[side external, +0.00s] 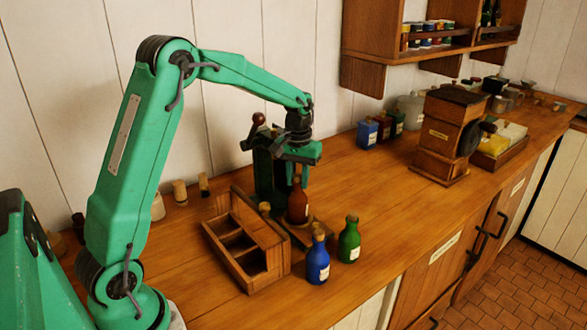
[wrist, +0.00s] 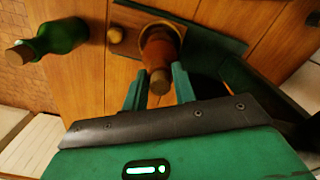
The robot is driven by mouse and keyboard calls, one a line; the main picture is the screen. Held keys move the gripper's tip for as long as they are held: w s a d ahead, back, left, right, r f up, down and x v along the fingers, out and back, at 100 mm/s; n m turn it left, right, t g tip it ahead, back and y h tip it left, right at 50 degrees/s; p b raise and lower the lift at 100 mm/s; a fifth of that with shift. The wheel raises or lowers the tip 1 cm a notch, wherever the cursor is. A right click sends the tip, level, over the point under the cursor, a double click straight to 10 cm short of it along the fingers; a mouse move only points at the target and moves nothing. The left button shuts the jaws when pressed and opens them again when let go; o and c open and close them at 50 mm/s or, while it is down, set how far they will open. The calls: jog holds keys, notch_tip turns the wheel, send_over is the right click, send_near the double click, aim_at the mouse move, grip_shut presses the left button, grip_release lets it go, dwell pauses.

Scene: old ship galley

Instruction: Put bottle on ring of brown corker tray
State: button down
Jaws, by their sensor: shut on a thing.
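The brown bottle (side external: 297,206) stands upright under my gripper (side external: 298,175) in the side view. My gripper is shut on its corked neck; the wrist view shows the bottle (wrist: 158,52) between the two fingers (wrist: 160,78). The brown corker tray (wrist: 118,14) lies at the foot of the dark green corker (side external: 263,170). In the wrist view the bottle's base is over the tray's ring (wrist: 178,32). I cannot tell whether the base touches it. The arm partly hides the corker.
A blue bottle (side external: 317,262) and a green bottle (side external: 349,240) stand close in front of the tray. A wooden compartment box (side external: 245,275) is on the left. A wooden grinder-like box (side external: 445,140) stands farther right, with free counter between.

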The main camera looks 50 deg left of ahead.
jog(key=shift+f, duration=0.1)
jog(key=c, duration=1.1)
grip_release()
notch_tip(320, 180, up, 12)
jog(key=shift+r, duration=0.1)
